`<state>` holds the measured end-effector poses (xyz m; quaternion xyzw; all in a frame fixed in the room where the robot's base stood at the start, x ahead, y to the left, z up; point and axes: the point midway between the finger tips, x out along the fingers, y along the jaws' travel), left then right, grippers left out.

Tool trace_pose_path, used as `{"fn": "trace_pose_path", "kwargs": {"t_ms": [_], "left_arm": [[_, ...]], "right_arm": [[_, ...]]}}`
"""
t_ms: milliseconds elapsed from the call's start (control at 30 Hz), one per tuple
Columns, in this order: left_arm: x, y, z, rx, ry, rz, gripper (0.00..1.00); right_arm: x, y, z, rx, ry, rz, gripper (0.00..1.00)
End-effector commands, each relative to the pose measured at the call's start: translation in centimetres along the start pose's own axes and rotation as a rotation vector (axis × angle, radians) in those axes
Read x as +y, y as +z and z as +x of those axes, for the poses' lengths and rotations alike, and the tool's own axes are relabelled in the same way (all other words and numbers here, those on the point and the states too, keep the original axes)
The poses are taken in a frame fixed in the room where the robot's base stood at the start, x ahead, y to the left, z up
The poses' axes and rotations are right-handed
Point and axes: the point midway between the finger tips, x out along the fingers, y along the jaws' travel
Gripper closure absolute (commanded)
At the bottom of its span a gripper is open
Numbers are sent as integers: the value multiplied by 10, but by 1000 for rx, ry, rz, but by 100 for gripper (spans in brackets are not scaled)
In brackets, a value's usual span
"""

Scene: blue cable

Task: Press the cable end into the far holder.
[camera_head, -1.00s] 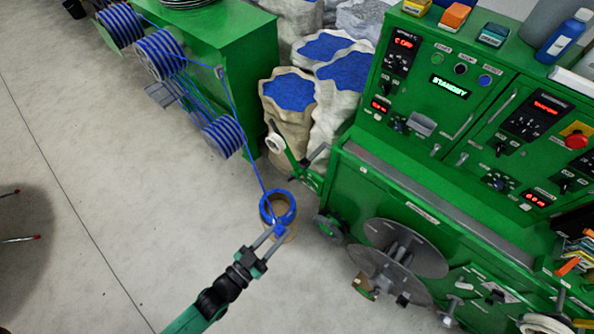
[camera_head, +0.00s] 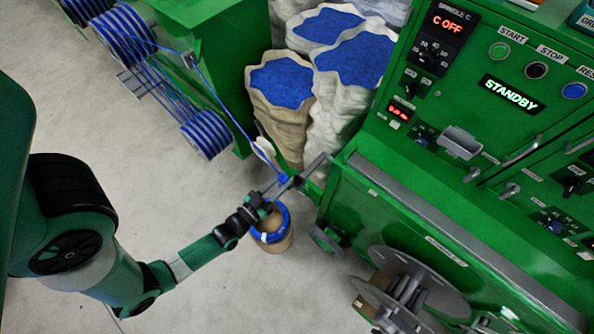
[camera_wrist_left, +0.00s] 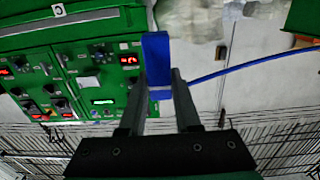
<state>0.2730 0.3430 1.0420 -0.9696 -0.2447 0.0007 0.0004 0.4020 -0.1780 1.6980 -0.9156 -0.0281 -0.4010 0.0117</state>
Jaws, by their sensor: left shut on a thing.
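My left gripper (camera_head: 277,187) is shut on the end of the blue cable (camera_head: 223,105). The cable runs from the grooved spools at the upper left down to the gripper. In the left wrist view a blue block-like cable end (camera_wrist_left: 156,62) stands between the two fingers (camera_wrist_left: 163,92), and the cable leaves to the right. In the head view the gripper is close to a grey bracket (camera_head: 317,166) at the left end of the green machine. I cannot tell whether they touch, or which part is the far holder. My right gripper is not in view.
A blue coil on a brown drum (camera_head: 279,242) stands on the floor below the gripper. The green machine (camera_head: 400,235) with a grey reel (camera_head: 418,280) fills the right. Sacks of blue granules (camera_head: 282,84) stand behind. Floor at the lower middle is clear.

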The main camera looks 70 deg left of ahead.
Motion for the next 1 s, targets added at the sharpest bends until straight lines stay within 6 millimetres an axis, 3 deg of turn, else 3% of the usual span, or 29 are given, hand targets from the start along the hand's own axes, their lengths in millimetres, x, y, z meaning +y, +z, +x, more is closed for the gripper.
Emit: {"fn": "trace_pose_path", "kwargs": {"t_ms": [367,1000], "left_arm": [[-4,3,5,-1,-13,0,100],[-4,2,49,1,-12,0,100]], "right_arm": [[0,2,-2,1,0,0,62],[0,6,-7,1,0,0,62]]}}
